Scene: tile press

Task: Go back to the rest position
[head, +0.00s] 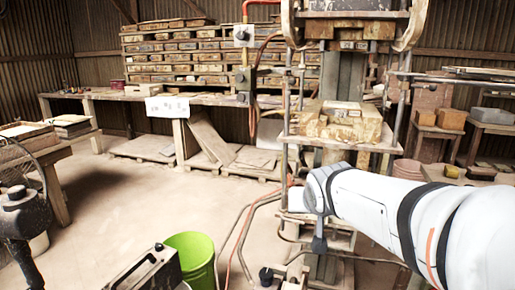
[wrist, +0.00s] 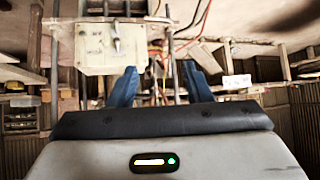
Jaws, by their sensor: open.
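My gripper (wrist: 160,86) shows in the wrist view, with its two blue fingers apart and nothing between them. In the head view my white arm reaches in from the right to the front of the tile press (head: 345,122); the fingers cannot be made out there. The wrist picture appears upside down. Beyond the fingers it shows a pale control box (wrist: 110,47) with a small lever or switch, and metal rods and red hoses.
A green bucket (head: 192,258) stands on the floor at the front. A long workbench (head: 215,99) and stacked tile racks (head: 190,58) stand at the back. Side tables stand left and right. Hoses hang by the press. Floor at centre left is clear.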

